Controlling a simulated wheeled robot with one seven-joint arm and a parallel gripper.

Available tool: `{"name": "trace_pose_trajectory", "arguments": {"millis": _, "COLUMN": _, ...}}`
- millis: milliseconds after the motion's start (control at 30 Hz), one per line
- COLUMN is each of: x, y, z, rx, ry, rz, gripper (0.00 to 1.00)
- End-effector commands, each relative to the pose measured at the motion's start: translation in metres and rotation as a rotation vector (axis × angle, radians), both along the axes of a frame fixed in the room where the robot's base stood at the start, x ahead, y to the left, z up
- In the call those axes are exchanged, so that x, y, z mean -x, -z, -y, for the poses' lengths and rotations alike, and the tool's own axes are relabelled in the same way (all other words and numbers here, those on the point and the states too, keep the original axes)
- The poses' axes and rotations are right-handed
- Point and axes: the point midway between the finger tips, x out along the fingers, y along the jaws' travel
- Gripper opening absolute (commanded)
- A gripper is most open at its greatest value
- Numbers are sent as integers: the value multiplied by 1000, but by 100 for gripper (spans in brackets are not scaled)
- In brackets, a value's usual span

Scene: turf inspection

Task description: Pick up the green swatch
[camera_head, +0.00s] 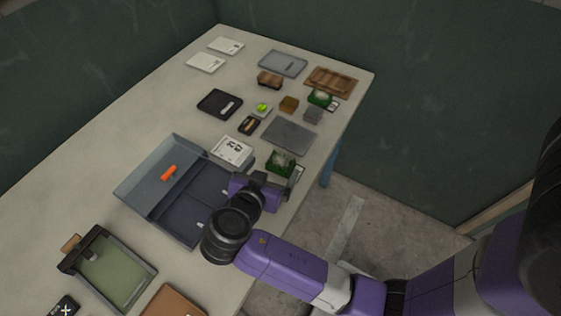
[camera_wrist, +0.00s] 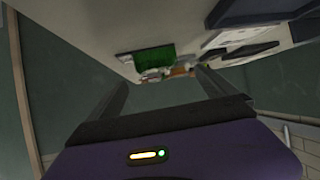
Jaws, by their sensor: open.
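A dark green, turf-like swatch (camera_head: 281,163) lies near the table's right edge, just beyond my gripper in the head view. In the wrist view, a green swatch (camera_wrist: 155,58) shows ahead, in line with the space between my fingers. My gripper (camera_wrist: 163,82) is open, with nothing between its two fingers. In the head view, my wrist hides most of the gripper and part of the table edge. A second dark green piece (camera_head: 319,98) lies farther back, beside small blocks. I cannot tell whether my fingers touch anything.
A blue-grey tray (camera_head: 137,190) with an orange item (camera_head: 169,173) stands left of my gripper. A white calendar-like card (camera_head: 233,150) and a grey slab (camera_head: 290,135) lie near the swatch. A green-bottomed tray (camera_head: 125,283) stands at front left.

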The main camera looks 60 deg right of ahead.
Motion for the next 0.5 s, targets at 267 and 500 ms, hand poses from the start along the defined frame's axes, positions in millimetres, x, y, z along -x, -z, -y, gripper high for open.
{"name": "trace_pose_trajectory", "arguments": {"millis": 267, "x": 0, "y": 21, "z": 29, "rx": -1, "ry": 0, "rz": -4, "gripper": 96}}
{"name": "trace_pose_trajectory", "arguments": {"millis": 500, "x": -5, "y": 32, "z": 43, "rx": -2, "ry": -3, "rz": -1, "gripper": 96}}
